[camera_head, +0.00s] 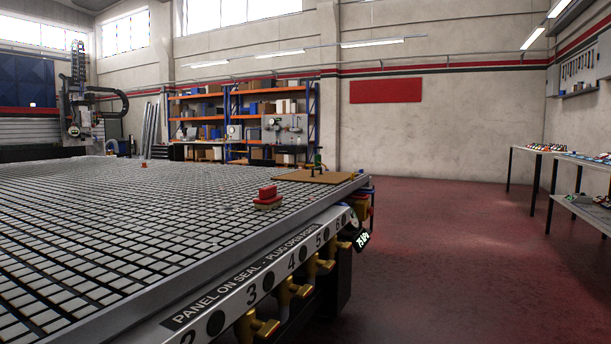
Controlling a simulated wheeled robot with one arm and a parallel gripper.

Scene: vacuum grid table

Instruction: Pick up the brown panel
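The brown panel (300,177) lies flat near the far right corner of the vacuum grid table (90,240). Small dark upright items show at the panel, one of them thin and partly green; I cannot tell whether they stand on it or behind it. My gripper is not in view.
A red block on a pale base (267,197) stands on the grid in front of the panel. A smaller red piece (144,165) sits farther left. Brass valves (290,290) stick out below the table's right edge. The red floor (450,260) to the right is clear up to the side benches (540,151).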

